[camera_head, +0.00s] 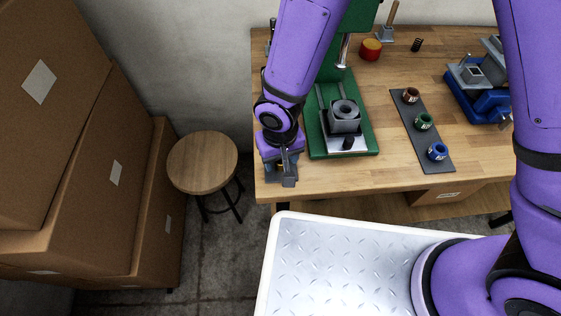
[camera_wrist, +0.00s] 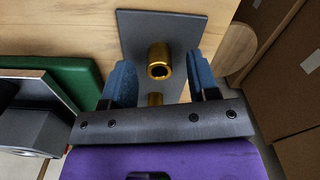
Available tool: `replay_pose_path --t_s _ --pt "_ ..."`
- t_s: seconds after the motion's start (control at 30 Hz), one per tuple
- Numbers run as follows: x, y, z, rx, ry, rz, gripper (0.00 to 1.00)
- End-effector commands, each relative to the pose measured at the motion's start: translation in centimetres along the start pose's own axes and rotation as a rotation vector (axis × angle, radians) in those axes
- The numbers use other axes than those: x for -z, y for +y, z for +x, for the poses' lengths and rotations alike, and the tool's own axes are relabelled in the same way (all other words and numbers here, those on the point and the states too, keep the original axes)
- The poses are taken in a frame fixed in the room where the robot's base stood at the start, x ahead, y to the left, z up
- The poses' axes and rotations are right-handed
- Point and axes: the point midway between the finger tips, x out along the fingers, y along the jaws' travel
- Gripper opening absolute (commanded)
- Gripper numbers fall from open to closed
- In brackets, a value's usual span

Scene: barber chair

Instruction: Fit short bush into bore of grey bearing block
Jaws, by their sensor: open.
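I cannot tell which is the short bush. My gripper (camera_wrist: 162,76) is open, its blue fingers on either side of the bushes with gaps. In the head view my gripper (camera_head: 280,172) hides them.
A dark strip (camera_head: 434,143) holds brown (camera_head: 411,95), green (camera_head: 423,121) and blue (camera_head: 438,152) ringed parts. A blue vise (camera_head: 485,102) is at the right. The press stands close beside my gripper. A stool (camera_head: 203,162) and cardboard boxes (camera_head: 75,200) are left of the bench.

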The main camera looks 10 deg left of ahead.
Motion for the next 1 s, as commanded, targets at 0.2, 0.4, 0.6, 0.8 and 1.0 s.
replay_pose_path --t_s 0.2,0.4,0.6,0.8,1.0 --pt "0.0 0.0 0.0 0.000 0.000 0.000 0.18" --pt "0.0 0.0 0.0 0.000 0.000 0.000 0.00" --pt "0.0 0.0 -0.1 0.000 0.000 0.000 0.00" --pt "0.3 0.1 -0.9 0.001 0.002 0.001 0.00" --pt "0.7 0.3 -2.1 0.001 0.002 0.001 0.00"
